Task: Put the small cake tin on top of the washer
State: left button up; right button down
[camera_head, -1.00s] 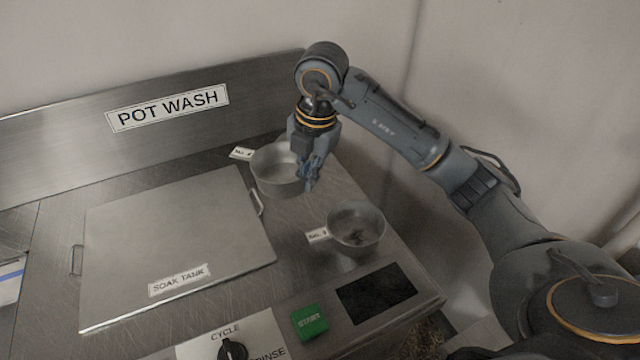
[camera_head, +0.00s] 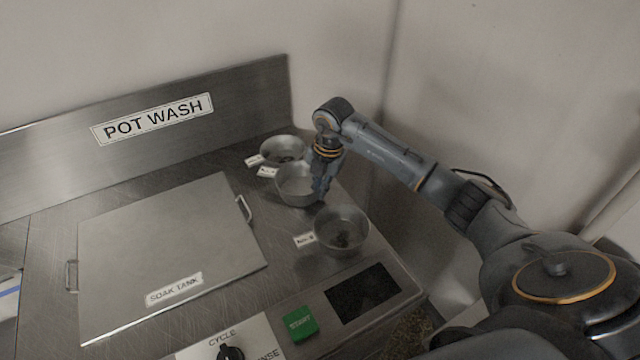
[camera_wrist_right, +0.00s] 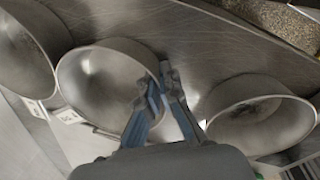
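Three round grey metal tins are at the right of the steel washer top (camera_head: 215,300). The middle tin (camera_head: 290,184) looks clean inside and has a white tag on its left. My right gripper (camera_head: 321,192) is at this tin's right rim. In the wrist view, the right gripper's fingers (camera_wrist_right: 165,78) close over the rim of this tin (camera_wrist_right: 95,85), one inside and one outside. Whether its base touches the surface is hard to tell. The tags are too blurred to tell which tin is the small one. My left gripper is not in view.
A tin with dark residue (camera_head: 270,150) stands behind the middle one, and another (camera_head: 342,238) stands in front. The soak tank lid (camera_head: 165,235) lies to the left. A green START button (camera_head: 300,323) and a dark panel (camera_head: 362,293) are at the front.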

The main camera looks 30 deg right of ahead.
jog(key=shift+f, duration=0.2)
jog(key=c, duration=1.5)
grip_release()
jog(key=shift+r, duration=0.1)
jog(key=shift+r, duration=0.5)
jog(key=r, duration=0.3)
jog(key=s+r+b, duration=0.1)
jog(key=r, duration=0.3)
jog(key=r+b, duration=0.1)
jog(key=r, duration=0.3)
jog(key=shift+s+d, duration=0.25)
jog(key=shift+d, duration=0.15)
jog(key=shift+r, duration=0.1)
